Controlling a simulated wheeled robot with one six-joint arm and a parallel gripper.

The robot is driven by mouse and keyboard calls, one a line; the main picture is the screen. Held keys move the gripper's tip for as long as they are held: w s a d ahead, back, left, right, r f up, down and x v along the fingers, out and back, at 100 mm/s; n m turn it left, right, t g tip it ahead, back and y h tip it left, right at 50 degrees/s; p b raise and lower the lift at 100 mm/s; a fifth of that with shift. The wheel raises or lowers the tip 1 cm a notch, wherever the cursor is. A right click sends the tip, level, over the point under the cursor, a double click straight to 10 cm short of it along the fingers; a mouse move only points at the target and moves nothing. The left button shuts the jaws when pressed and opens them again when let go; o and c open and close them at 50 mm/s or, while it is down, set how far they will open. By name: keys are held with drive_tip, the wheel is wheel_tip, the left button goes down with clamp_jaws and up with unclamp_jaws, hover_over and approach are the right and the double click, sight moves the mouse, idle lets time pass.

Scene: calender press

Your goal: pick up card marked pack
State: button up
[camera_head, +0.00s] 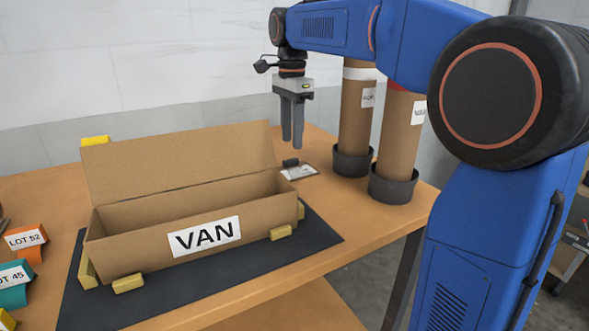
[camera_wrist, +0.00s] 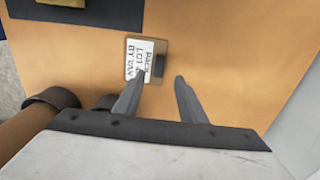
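The card marked pack (camera_head: 300,172) lies flat on the table behind the right end of the VAN box, with a small dark block at its edge. In the wrist view the card (camera_wrist: 134,68) shows printed lines, the top one reading like PACK, and the dark block (camera_wrist: 158,66) stands on its right side. My gripper (camera_head: 292,146) points down above the card, apart from it. In the wrist view my gripper (camera_wrist: 161,78) has its two fingers spread with nothing between them; the left fingertip overlaps the card's lower edge in the picture.
An open cardboard box marked VAN (camera_head: 150,250) sits on a dark mat (camera_head: 310,245) between yellow blocks. Two cardboard tubes, one rear (camera_head: 355,115) and one front (camera_head: 398,140), stand in dark round holders right of the card. LOT-labelled pieces (camera_head: 28,240) lie at the far left.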

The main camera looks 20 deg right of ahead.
sight(293, 159)
drive_tip(key=shift+s+d+f, duration=0.1)
drive_tip(key=shift+f, duration=2.8)
clamp_jaws()
